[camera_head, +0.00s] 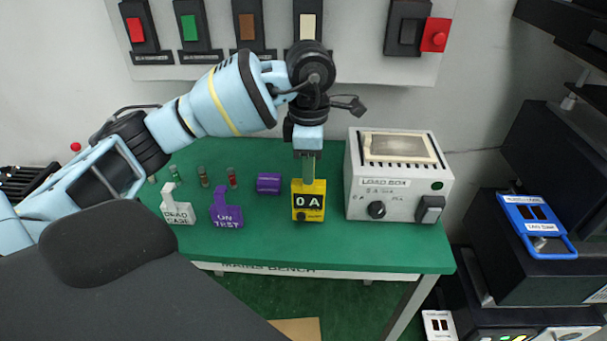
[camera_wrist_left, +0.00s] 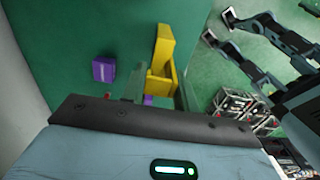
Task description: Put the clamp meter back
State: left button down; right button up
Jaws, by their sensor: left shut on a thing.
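The clamp meter (camera_head: 309,200) is yellow, with a black face reading "0 A" and a dark knob. It is upright at the front of the green bench, just left of the load box. My left gripper (camera_head: 309,170) points down from above and is shut on its top. In the left wrist view the yellow meter (camera_wrist_left: 161,62) shows between the fingers of the left gripper (camera_wrist_left: 160,88). I cannot tell whether its base touches the bench. My right gripper is not in view.
A purple block (camera_head: 268,183), a purple "ON TEST" holder (camera_head: 226,213) and a white "DEAD CASE" holder (camera_head: 178,208) stand left of the meter. The white load box (camera_head: 395,193) stands close on the right. The bench (camera_head: 370,252) has a bare front strip.

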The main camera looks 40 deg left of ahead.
pick_arm(q)
jog(key=shift+a, duration=0.5)
jog(key=f, duration=0.3)
jog(key=shift+a+f, duration=0.1)
jog(key=shift+a, duration=0.1)
jog(key=shift+f, duration=0.15)
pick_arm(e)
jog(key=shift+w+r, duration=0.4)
pick_arm(q)
jog(key=shift+f, duration=0.2)
jog(key=c, duration=1.1)
grip_release()
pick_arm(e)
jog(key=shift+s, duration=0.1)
pick_arm(q)
jog(key=shift+r, duration=0.1)
notch_tip(320, 180, up, 12)
jog(key=shift+r+p, duration=0.1)
jog(key=shift+p, duration=0.4)
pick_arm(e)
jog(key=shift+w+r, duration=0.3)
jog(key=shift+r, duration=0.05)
